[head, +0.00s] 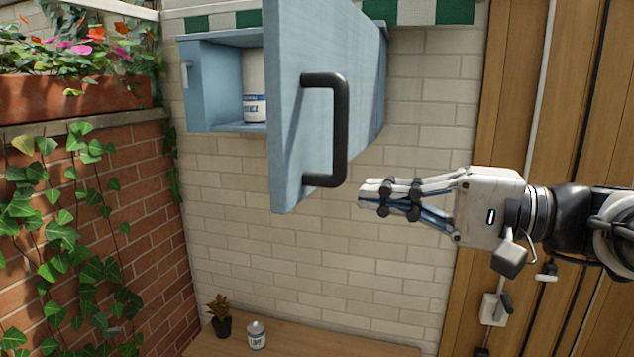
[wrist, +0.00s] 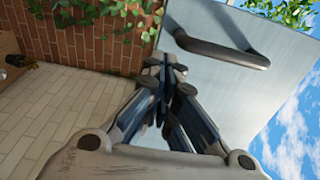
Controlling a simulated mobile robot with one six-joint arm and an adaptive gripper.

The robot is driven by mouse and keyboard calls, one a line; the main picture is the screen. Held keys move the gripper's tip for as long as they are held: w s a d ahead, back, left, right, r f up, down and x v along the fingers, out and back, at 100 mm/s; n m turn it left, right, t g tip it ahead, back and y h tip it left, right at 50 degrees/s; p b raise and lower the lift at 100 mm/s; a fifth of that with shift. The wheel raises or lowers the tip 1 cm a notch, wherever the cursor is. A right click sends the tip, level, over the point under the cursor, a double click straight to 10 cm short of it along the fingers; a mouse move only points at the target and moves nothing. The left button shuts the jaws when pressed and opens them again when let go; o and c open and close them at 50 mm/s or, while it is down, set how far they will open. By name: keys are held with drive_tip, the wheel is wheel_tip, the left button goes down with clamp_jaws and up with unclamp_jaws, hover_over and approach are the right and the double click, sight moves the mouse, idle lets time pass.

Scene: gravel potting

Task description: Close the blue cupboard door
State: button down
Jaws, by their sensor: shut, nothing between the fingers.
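The blue cupboard (head: 207,90) hangs on the brick wall in the head view. Its blue door (head: 296,120) stands wide open, swung out from the wall, with a dark bar handle (head: 341,130) on its face. A white can with a blue label (head: 254,90) stands inside, partly hidden by the door. My gripper (head: 366,193) is shut and empty, just right of the handle's lower end, with a gap showing in the picture. In the wrist view my gripper (wrist: 166,65) is in front of the pale door (wrist: 225,85), below and left of the handle (wrist: 222,50); contact cannot be told.
A wooden bench (head: 310,342) below holds a small potted plant (head: 220,318) and a can (head: 256,335). A brick planter with ivy (head: 90,200) stands at the left. Wooden panelling (head: 465,290) is at the right. Bare wall lies below the cupboard.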

sight(314, 188)
drive_tip(key=p+x, duration=0.1)
drive_tip(key=x, duration=0.5)
drive_tip(key=shift+a, duration=0.25)
